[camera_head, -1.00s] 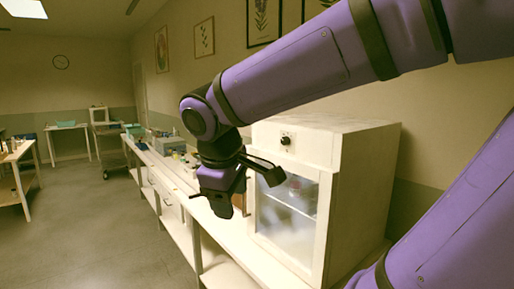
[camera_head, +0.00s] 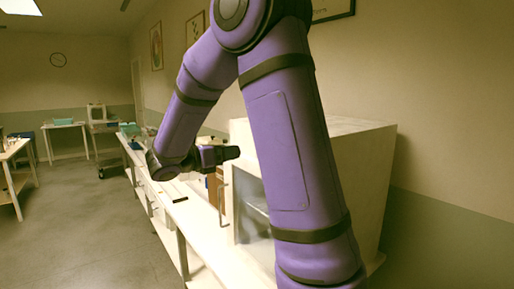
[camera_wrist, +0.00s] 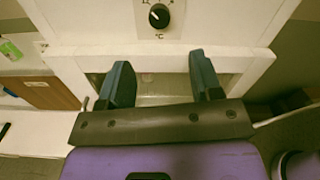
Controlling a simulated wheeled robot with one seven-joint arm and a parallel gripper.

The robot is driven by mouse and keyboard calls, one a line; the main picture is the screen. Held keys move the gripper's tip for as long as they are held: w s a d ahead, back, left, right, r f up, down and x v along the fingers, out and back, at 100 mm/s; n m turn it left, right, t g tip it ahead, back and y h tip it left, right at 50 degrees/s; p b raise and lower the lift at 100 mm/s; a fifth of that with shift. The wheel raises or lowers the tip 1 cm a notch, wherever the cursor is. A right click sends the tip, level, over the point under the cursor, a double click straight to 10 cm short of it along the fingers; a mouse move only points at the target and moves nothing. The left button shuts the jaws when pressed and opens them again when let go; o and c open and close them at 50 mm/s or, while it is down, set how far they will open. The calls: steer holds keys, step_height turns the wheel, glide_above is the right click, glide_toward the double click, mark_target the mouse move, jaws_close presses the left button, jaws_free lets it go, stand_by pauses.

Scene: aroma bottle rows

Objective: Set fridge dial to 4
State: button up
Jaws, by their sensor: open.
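The fridge is a white cabinet (camera_head: 362,165) on the bench, with a glass door (camera_head: 251,206) partly behind my arm in the head view. Its black round dial (camera_wrist: 158,16) shows at the top of the wrist view, on the white front panel (camera_wrist: 215,22), with a °C mark below. The dial's pale pointer is visible, but the setting cannot be read. The dial is hidden by my arm in the head view. My gripper (camera_wrist: 163,75) is open and empty, its two dark fingers pointing at the fridge front, below the dial in the picture and apart from it.
A brown wooden box (camera_wrist: 48,93) stands left of the fridge, with a small green-labelled item (camera_wrist: 10,48) beyond it. A vertical door handle (camera_head: 221,204) stands out from the fridge front. The floor (camera_head: 85,230) on the left is clear.

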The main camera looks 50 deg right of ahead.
steer(key=x, duration=1)
steer(key=shift+d, duration=0.35)
steer(key=c, duration=0.9)
